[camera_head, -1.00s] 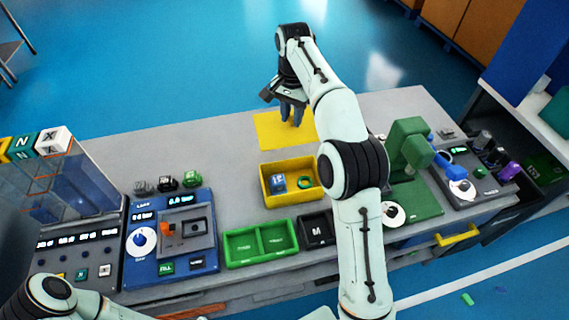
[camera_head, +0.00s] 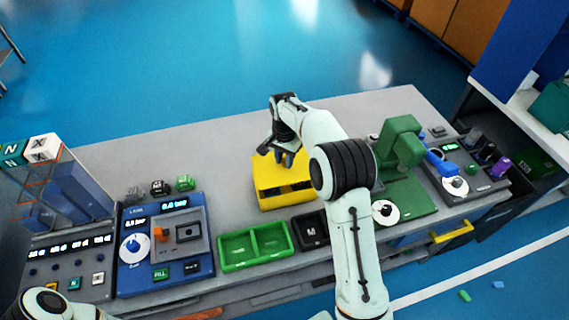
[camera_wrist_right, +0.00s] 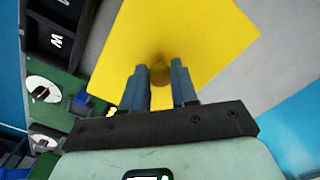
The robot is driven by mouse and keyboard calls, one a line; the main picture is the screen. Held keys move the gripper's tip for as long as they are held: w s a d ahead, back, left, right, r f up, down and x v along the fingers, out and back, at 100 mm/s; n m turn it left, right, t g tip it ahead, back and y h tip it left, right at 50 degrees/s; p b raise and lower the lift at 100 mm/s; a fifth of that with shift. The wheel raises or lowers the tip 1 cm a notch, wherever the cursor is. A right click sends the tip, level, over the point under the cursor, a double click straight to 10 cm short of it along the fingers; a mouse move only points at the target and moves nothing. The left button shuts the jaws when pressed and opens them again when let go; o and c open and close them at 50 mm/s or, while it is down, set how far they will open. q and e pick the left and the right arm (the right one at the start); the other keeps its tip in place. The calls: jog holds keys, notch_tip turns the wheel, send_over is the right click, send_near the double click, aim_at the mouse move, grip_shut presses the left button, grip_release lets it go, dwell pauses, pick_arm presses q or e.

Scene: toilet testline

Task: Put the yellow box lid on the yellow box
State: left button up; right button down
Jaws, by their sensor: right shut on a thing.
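The yellow box (camera_head: 287,202) stands on the grey bench, behind the green tray and the black tray. My right gripper (camera_head: 285,157) is shut on the knob of the flat yellow box lid (camera_head: 266,172) and holds it above the box. The lid covers the back part of the box opening. A dark gap shows between its front edge and the box's front wall. In the right wrist view the lid (camera_wrist_right: 200,35) spreads flat beyond my fingers (camera_wrist_right: 160,90), with a brownish knob between them. The box's contents are mostly hidden. My left gripper is out of view.
A green two-part tray (camera_head: 254,245) and a black tray marked M (camera_head: 311,231) stand in front of the box. A green press-like stand (camera_head: 402,150) is to the right. A blue panel device (camera_head: 163,250) is at the left. The bench behind the box is clear.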

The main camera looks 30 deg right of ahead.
aim_at(284, 161)
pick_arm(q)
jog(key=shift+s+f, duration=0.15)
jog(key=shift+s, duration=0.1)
pick_arm(e)
jog(key=shift+f, duration=1.2)
jog(key=shift+f, duration=0.1)
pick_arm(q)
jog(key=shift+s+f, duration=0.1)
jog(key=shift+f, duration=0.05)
pick_arm(e)
jog(key=shift+f, duration=0.55)
jog(key=c, duration=0.9)
grip_release()
jog(key=shift+o, duration=0.2)
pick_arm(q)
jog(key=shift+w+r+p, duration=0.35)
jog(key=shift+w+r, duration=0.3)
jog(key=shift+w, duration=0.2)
pick_arm(e)
notch_tip(284, 161, up, 13)
jog(key=shift+r, duration=0.15)
